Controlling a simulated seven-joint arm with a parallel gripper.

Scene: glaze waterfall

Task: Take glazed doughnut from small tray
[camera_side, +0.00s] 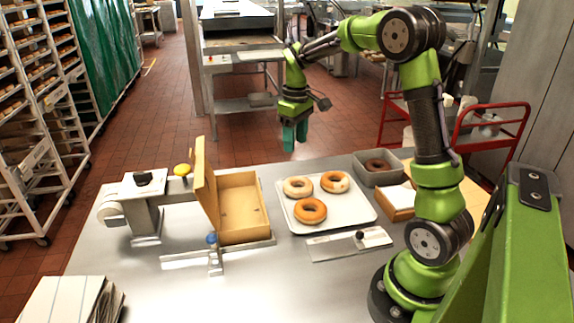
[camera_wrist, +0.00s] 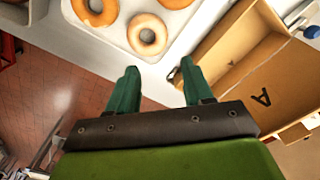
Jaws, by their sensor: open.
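A white tray (camera_side: 352,213) on the table holds three ring doughnuts. A pale-topped doughnut (camera_side: 298,187) lies at its back left and also shows in the wrist view (camera_wrist: 148,34). A partly white, partly brown doughnut (camera_side: 334,182) lies at the back right. A browner doughnut (camera_side: 310,211) lies in front, cut off at the top edge of the wrist view. A dark doughnut (camera_side: 378,165) sits in a grey bin (camera_side: 366,180) right of the tray. My gripper (camera_side: 295,140) is open and empty, above and behind the tray; its green fingers (camera_wrist: 157,71) point toward the tray.
An open cardboard box (camera_side: 240,205) stands left of the tray, its flap raised, marked "A" in the wrist view. A flat plate with a dark knob (camera_side: 350,243) lies in front of the tray. A scale-like device (camera_side: 145,205) stands far left. The front middle of the table is clear.

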